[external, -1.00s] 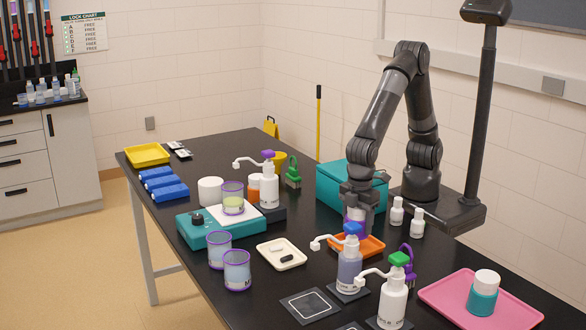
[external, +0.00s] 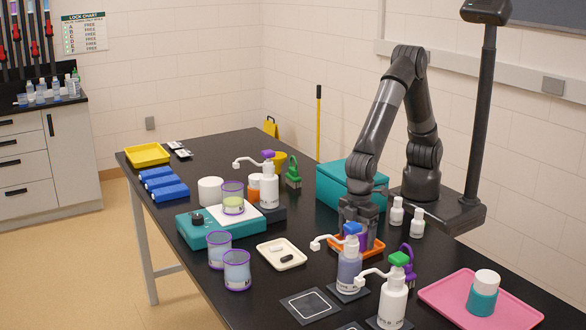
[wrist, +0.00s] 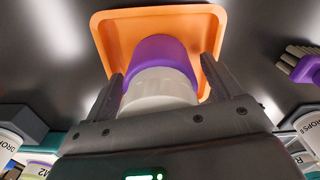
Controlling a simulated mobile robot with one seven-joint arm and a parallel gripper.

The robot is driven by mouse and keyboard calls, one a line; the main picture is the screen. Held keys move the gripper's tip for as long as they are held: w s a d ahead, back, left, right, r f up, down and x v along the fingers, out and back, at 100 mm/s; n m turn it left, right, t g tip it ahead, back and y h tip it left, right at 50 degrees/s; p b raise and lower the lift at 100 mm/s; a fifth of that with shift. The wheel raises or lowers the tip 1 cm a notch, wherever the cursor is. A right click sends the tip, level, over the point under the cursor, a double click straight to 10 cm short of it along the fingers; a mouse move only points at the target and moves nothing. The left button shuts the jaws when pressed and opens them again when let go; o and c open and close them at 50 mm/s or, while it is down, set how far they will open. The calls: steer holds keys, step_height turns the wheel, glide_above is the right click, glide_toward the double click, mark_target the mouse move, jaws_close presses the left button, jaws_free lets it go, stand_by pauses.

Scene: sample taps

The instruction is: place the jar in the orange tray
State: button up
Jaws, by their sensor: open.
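The jar (wrist: 162,52), purple with a white lid, stands within the orange tray (wrist: 103,40) in the wrist view. It appears to rest on the tray floor. My gripper (wrist: 161,72) is open, with one finger on each side of the jar's lid. In the external view my gripper (external: 360,222) is low over the orange tray (external: 376,246). The jar is mostly hidden there by the gripper and the blue-topped pump bottle (external: 349,270).
A pink tray (external: 450,298) holds a teal jar (external: 482,299).

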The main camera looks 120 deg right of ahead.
step_height(320, 180, up, 12)
steer(key=shift+r, duration=0.1)
steer(key=shift+s+d+r, duration=0.15)
steer(key=shift+d+r, duration=0.15)
steer(key=shift+r, duration=0.05)
steer(key=s+d+r+m+t, duration=0.1)
steer(key=s+d+r+t, duration=0.1)
steer(key=s+d+r, duration=0.4)
steer(key=s+d+r+t, duration=0.1)
steer(key=s+d+r, duration=0.2)
steer(key=s+d, duration=0.4)
steer(key=s+d+f+m+t, duration=0.1)
steer(key=s+d+t, duration=0.1)
steer(key=s+d, duration=0.6)
steer(key=s, duration=0.4)
steer(key=shift+d+m+t, duration=0.2)
steer(key=shift+m+t, duration=0.1)
